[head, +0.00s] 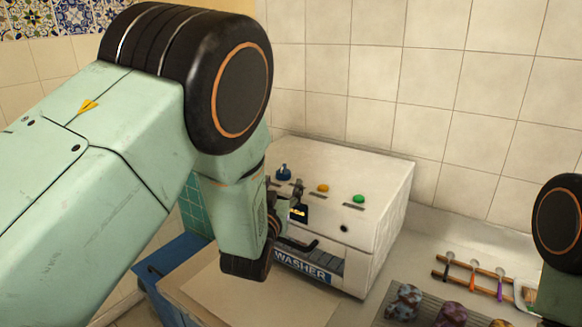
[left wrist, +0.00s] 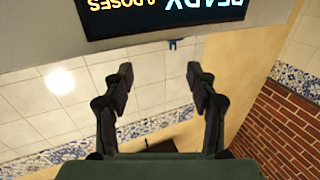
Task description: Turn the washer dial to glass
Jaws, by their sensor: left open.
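The white washer (head: 372,215) stands against the tiled wall in the head view, with a WASHER label on its front. A blue knob (head: 284,173) sits on its sloped top at the left; I cannot read its setting. My left gripper (head: 301,216) is at the washer's front, below and near the blue knob, partly hidden by its own arm. In the left wrist view its two fingers (left wrist: 160,75) are spread apart with nothing between them. My right gripper is out of view.
A yellow button (head: 322,188) and a green button (head: 359,199) are right of the knob. A rack with patterned cups (head: 405,302) stands at the front right. Spoons (head: 474,275) lie on a wooden holder. A blue bin (head: 170,262) is at the left.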

